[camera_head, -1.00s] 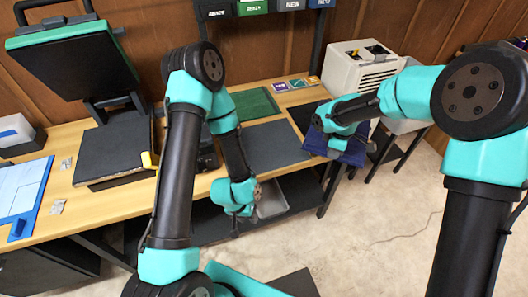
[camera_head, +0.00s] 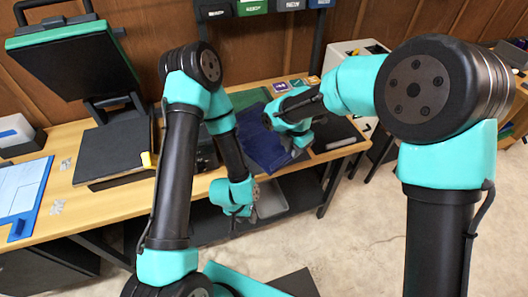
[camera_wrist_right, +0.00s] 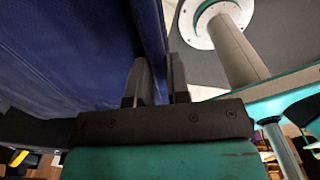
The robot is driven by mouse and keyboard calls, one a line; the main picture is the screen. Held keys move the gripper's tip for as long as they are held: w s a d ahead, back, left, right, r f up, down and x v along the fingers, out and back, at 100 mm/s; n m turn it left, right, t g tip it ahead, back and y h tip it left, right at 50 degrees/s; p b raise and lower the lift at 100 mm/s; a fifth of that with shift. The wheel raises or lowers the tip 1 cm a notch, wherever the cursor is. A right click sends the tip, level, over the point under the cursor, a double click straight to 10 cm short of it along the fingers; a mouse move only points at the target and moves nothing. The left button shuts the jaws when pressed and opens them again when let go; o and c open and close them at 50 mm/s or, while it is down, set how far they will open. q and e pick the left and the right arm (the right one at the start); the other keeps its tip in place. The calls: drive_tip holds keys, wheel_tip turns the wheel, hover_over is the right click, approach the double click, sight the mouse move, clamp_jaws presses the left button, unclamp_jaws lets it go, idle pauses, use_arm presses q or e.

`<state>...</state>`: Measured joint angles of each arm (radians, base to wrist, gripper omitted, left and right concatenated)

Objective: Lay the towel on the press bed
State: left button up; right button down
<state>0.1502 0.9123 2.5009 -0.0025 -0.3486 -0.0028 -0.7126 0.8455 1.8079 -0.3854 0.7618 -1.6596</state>
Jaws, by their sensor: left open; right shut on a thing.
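The dark blue towel (camera_head: 262,140) hangs from my right gripper (camera_head: 297,150) over the middle-right of the bench. It hides most of the grey mat there. In the right wrist view the towel (camera_wrist_right: 70,50) fills the left side, with an edge between the fingers (camera_wrist_right: 155,88). The press bed (camera_head: 115,152) is a bare dark pad at the left of the bench, well left of the towel. Its upper plate (camera_head: 75,65) is raised. My left gripper (camera_head: 238,212) is open and empty, low in front of the bench edge; its fingertips are hard to see.
A blue clipboard (camera_head: 22,195) lies at the bench's left end. My left arm stands between the press and the towel. A grey bin (camera_head: 270,200) is under the bench. A dark pad (camera_head: 335,132) lies at right.

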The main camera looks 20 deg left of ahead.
drive_tip(key=shift+f, duration=0.1)
drive_tip(key=shift+f, duration=2.5)
drive_tip(key=shift+f, duration=2.3)
drive_tip(key=c, duration=1.1)
unclamp_jaws()
drive_tip(key=r, duration=1.7)
drive_tip(key=shift+w+d+r, duration=0.15)
drive_tip(key=shift+w+d, duration=0.05)
